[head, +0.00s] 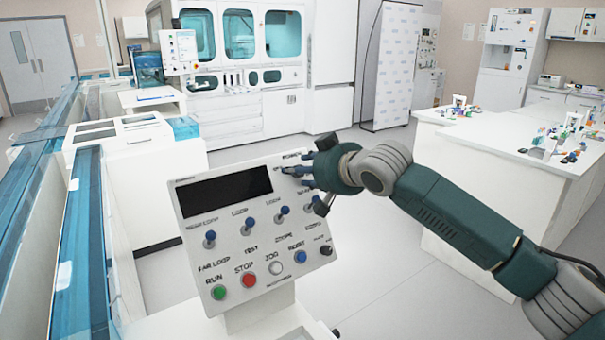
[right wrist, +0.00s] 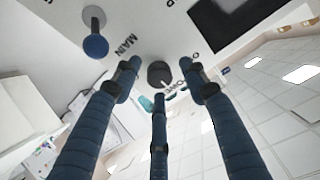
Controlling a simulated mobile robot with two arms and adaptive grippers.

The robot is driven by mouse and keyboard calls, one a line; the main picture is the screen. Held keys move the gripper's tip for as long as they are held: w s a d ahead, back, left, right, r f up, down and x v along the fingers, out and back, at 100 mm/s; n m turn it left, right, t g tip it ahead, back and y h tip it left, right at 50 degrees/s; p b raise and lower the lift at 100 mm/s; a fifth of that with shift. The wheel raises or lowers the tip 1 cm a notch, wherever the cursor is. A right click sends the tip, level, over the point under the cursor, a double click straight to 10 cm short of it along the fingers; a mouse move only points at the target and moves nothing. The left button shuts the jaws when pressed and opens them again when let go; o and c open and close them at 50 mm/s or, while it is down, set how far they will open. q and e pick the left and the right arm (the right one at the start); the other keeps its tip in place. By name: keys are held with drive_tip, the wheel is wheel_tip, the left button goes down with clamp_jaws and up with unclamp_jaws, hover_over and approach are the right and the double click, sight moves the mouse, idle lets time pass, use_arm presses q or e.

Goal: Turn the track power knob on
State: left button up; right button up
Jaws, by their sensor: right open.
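The grey control panel (head: 262,225) has a dark display at its top left and rows of blue-capped switches and round buttons. In the right wrist view a dark round knob (right wrist: 160,74) with a pale pointer line sits on the panel near partly readable lettering. My right gripper (head: 297,170) is at the panel's upper right, where its fingers cover that area. In the right wrist view my open right gripper (right wrist: 160,84) has its blue fingers spread around the knob, two at the sides and one below. I cannot tell whether they touch it. My left gripper is not in view.
A blue-capped switch (right wrist: 96,46) stands beside the knob area. Red (head: 249,280) and green (head: 219,292) buttons line the panel's lower edge. A blue-edged clear track (head: 75,250) runs along the left. A white bench (head: 490,145) stands at right; the floor between is clear.

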drive_tip(key=shift+w, duration=0.1)
clamp_jaws()
drive_tip(key=shift+r+m, duration=0.15)
drive_tip(key=shift+m, duration=0.15)
drive_tip(key=m+p, duration=0.2)
drive_tip(key=m, duration=0.1)
drive_tip(key=m+p, duration=0.1)
drive_tip(key=shift+a+r+m+h+p, duration=0.1)
drive_tip(key=shift+r+m+h+p, duration=0.2)
drive_tip(key=shift+h+p, duration=0.1)
drive_tip(key=m+p, duration=0.6)
drive_tip(key=p, duration=0.1)
drive_tip(key=m+h+p, duration=0.1)
drive_tip(key=m+p, duration=0.5)
drive_tip(key=p, duration=0.2)
drive_tip(key=shift+r+g+h, duration=0.1)
drive_tip(key=shift+g+h, duration=0.2)
drive_tip(key=shift+f+m+p, duration=0.2)
drive_tip(key=shift+m+p, duration=0.6)
drive_tip(key=shift+p, duration=0.2)
drive_tip(key=shift+w, duration=0.1)
